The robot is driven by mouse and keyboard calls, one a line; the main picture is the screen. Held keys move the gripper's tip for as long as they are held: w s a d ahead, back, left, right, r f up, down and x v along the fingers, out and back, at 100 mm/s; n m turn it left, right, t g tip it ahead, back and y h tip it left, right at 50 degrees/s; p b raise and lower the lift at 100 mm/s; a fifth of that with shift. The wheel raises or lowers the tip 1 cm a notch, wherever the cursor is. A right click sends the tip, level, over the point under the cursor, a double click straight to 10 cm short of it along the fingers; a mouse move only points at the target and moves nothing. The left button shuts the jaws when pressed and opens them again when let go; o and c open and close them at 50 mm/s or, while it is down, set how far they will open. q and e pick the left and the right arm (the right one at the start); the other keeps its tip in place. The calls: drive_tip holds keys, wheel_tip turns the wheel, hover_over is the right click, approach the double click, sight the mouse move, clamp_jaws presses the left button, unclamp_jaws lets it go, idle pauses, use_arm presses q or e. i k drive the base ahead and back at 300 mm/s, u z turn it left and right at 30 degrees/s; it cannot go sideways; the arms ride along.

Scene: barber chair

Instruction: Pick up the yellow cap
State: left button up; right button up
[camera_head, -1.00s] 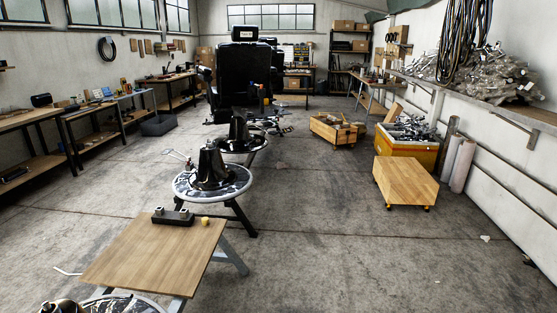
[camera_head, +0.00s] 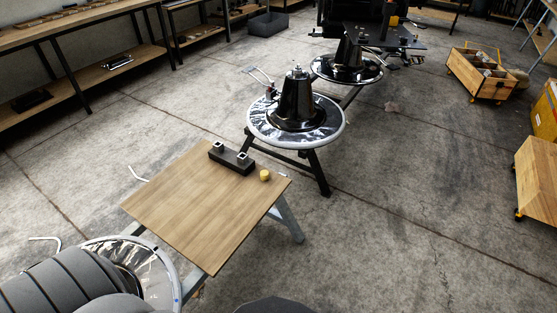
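The small yellow cap (camera_head: 265,175) sits on the wooden table (camera_head: 195,215), near its far right corner. Part of my own dark arm shows at the lower left, in front of the table's near side. Neither of my grippers can be seen.
A round stand with a black cone (camera_head: 297,100) is just beyond the table, and a similar one (camera_head: 347,55) stands farther back. A round glossy disc (camera_head: 150,270) is at the near left. A wooden crate (camera_head: 480,75) is at right. Open concrete floor lies right of the table.

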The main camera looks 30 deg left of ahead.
sight(263, 175)
drive_tip(key=i, duration=0.6)
drive_tip(key=u, duration=2.75)
drive_tip(key=i, duration=0.4)
drive_tip(key=z, duration=0.6)
